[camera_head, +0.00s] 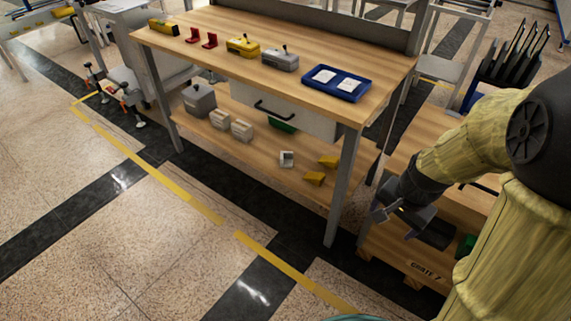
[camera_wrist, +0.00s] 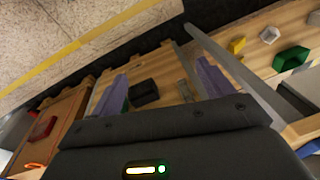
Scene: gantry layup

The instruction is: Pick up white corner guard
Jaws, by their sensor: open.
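The white corner guard (camera_head: 286,158) lies on the lower wooden shelf of the workbench, left of two yellow corner pieces (camera_head: 329,161). It appears as a small pale piece (camera_wrist: 269,34) at the upper right of the wrist view, beside a yellow one (camera_wrist: 236,45). My gripper (camera_head: 382,212) is outside the bench's right front leg, apart from the guard and to its right. In the wrist view my gripper (camera_wrist: 165,86) has its two purplish fingers spread wide, with nothing held between them.
The bench's grey front leg (camera_head: 342,188) stands between my gripper and the shelf. The drawer (camera_head: 290,112) hangs above the shelf. A green piece (camera_wrist: 291,59) and pale boxes (camera_head: 242,130) share the shelf. A wooden crate (camera_head: 405,262) is below my gripper. Floor in front is clear.

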